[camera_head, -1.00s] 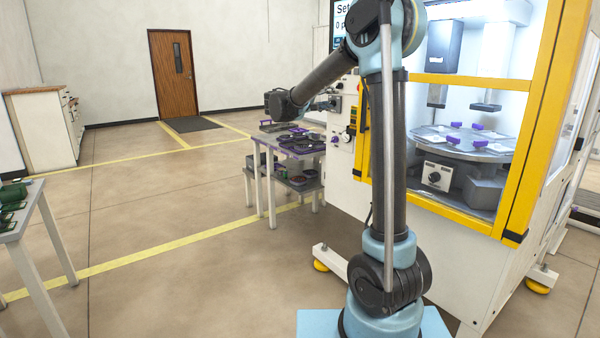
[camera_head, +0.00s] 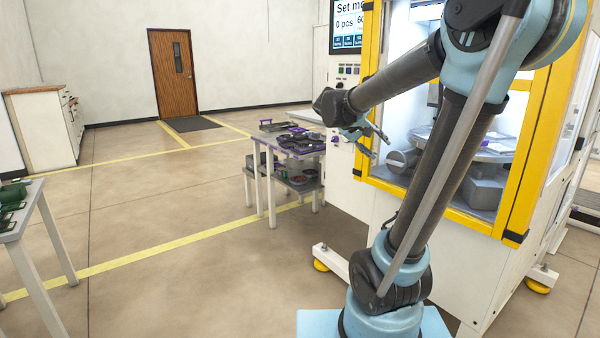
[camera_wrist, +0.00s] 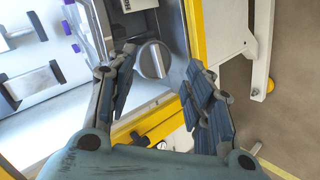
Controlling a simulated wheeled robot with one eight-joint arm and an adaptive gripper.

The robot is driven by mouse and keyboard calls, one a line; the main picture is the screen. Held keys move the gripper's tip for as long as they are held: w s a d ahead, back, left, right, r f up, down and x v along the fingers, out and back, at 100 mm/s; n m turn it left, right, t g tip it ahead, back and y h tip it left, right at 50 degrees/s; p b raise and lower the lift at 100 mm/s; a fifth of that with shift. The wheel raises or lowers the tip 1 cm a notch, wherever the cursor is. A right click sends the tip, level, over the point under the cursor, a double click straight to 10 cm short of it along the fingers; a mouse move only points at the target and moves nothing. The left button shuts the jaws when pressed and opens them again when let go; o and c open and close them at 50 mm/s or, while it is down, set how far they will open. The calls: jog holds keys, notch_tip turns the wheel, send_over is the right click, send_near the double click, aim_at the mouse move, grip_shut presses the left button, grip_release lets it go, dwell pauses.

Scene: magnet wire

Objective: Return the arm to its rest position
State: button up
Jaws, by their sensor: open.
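My arm rises from its blue base and leans to the right in the head view, with the forearm reaching down to the left. My gripper (camera_head: 372,140) is at the end of the forearm, in front of the machine's opening and beside its control panel. In the wrist view my gripper (camera_wrist: 160,95) has its two blue-padded fingers spread wide. Nothing is between them. Past the fingertips are a round grey knob (camera_wrist: 153,60) and the machine's yellow frame (camera_wrist: 195,28).
The yellow-framed machine (camera_head: 517,180) stands close to the arm on the right. A table (camera_head: 262,145) with dark and purple parts stands left of it. Another table (camera_head: 22,228) with green parts is at the left edge. The floor (camera_head: 170,220) between the tables is clear.

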jog(key=s+a+f+g+y, duration=0.1)
jog(key=s+a+f+y, duration=0.2)
jog(key=s+f, duration=0.8)
jog(key=s+a+f+m+g+y, duration=0.1)
jog(key=s+a+f+y, duration=0.2)
jog(key=s+f+y, duration=0.3)
jog(key=s+f, duration=0.5)
jog(key=s, duration=0.5)
jog(key=shift+a+g, duration=0.3)
jog(key=shift+g, duration=0.1)
jog(key=shift+w, duration=0.1)
jog(key=shift+w+f, duration=0.2)
jog(key=shift+w, duration=0.2)
